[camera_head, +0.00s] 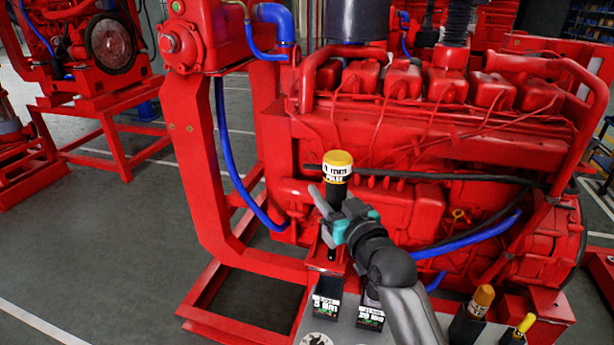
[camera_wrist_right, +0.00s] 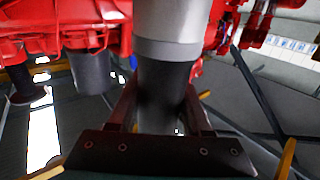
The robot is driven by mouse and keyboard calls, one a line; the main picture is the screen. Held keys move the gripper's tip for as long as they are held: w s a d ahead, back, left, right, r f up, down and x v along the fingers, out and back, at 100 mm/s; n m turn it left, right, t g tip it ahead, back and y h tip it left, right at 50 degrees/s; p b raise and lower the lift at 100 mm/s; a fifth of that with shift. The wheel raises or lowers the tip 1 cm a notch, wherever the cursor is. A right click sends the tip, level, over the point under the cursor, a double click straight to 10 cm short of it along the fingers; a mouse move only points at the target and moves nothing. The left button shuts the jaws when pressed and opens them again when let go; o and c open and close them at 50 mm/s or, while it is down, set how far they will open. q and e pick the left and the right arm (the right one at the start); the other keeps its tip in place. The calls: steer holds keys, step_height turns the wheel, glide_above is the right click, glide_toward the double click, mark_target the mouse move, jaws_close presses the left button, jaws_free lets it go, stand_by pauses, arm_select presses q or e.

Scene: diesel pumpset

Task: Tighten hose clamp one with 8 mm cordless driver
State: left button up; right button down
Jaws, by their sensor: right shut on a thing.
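My right gripper (camera_head: 338,212) is shut on an upright driver (camera_head: 338,168) with a yellow top and a white "mm" label; its number is hard to read. The driver's dark shaft hangs down below the fingers, over the tool stand. In the right wrist view the driver's dark and grey body (camera_wrist_right: 165,85) stands between the two fingers (camera_wrist_right: 160,112). Blue hoses run on the red engine (camera_head: 430,150): one at the upper left (camera_head: 272,14), one curving down the left side (camera_head: 240,190). I cannot make out hose clamp one. My left gripper is out of view.
Below the driver are a black holder (camera_head: 326,306) and another labelled holder (camera_head: 370,316) on a grey stand. An orange-topped tool (camera_head: 483,300) and a yellow-topped tool (camera_head: 525,323) stand at the right. Red frame beams (camera_head: 205,170) flank the engine.

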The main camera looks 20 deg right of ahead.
steer(key=shift+r, duration=0.1)
steer(key=s+a+f+b, duration=0.2)
steer(key=s+a+f, duration=0.1)
steer(key=s, duration=0.6)
steer(key=s+a+f+b, duration=0.3)
steer(key=s+a+f, duration=0.1)
steer(key=s, duration=0.5)
steer(key=shift+a+h+b, duration=0.3)
steer(key=shift+a, duration=0.3)
steer(key=shift+d, duration=0.1)
